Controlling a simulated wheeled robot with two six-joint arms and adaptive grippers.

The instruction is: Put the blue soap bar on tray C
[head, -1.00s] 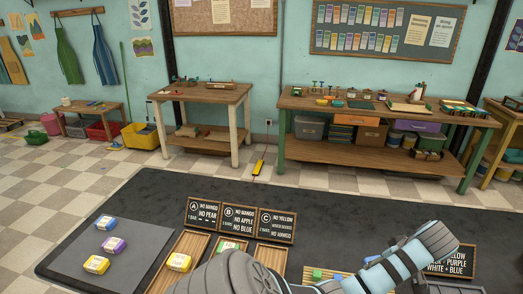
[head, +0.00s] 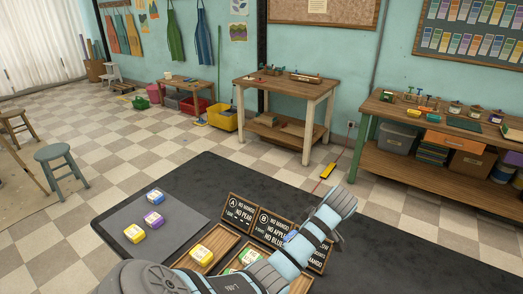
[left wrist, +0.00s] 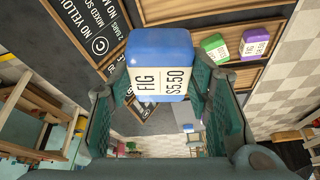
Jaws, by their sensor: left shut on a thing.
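The blue soap bar (left wrist: 160,50), labelled FIG $5.50, is between the green fingers of my left gripper (left wrist: 157,84) in the left wrist view, and the gripper is shut on it. The sign for tray C (left wrist: 85,32) shows at upper left there, apart from the bar. In the head view my left arm crosses the front of the table and hides tray C, most of its sign (head: 320,258) and my left gripper. My right gripper is not in view.
Tray A (head: 221,235) holds a yellow bar (head: 201,256). Beside it, a green bar (head: 250,256) lies in tray B. Blue (head: 155,196), purple (head: 154,220) and yellow (head: 134,233) bars lie on a grey mat (head: 180,200). Green and purple bars show in a tray in the wrist view.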

